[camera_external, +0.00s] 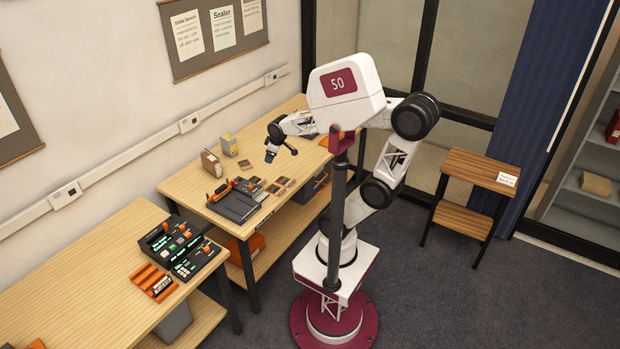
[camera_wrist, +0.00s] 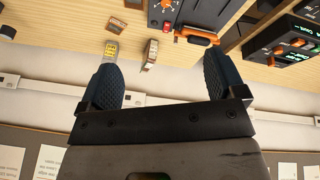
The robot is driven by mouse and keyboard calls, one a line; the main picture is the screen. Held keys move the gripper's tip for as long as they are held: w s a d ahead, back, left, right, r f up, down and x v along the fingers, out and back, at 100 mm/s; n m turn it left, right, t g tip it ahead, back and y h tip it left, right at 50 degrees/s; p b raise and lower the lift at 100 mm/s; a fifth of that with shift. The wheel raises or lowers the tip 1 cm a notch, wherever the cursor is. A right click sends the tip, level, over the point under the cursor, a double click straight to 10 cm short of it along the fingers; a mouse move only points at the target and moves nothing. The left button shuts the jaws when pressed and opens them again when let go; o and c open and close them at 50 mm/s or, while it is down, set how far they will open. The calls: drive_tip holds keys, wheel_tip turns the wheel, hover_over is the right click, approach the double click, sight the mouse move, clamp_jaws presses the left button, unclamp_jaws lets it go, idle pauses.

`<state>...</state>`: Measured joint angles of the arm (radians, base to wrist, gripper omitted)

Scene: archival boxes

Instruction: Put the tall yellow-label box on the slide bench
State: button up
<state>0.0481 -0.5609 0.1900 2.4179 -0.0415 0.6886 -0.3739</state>
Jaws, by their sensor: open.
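A box with yellow on it (camera_external: 229,145) stands upright on the wooden bench near the wall; it also shows in the wrist view (camera_wrist: 112,50). A brown and pale box (camera_external: 211,163) stands beside it, nearer the camera, and shows in the wrist view too (camera_wrist: 150,54). The lettering on both is too small to read. A wall sheet headed "Slide bench" (camera_external: 187,35) hangs above this wooden bench (camera_external: 180,184). My gripper (camera_external: 281,154) is open and empty above the bench, to the right of both boxes and apart from them.
A dark tray device (camera_external: 235,205) and several small flat pieces (camera_external: 275,189) lie on the bench in front of the boxes. A console with green displays (camera_external: 178,246) and an orange rack (camera_external: 153,281) occupy the nearer bench.

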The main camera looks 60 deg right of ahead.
drive_tip(key=s+a+m+g, duration=0.2)
drive_tip(key=s+m, duration=0.2)
drive_tip(key=s, duration=0.5)
drive_tip(key=shift+s, duration=0.25)
drive_tip(key=shift+r+y, duration=0.1)
drive_tip(key=shift+y, duration=0.2)
idle(0.5)
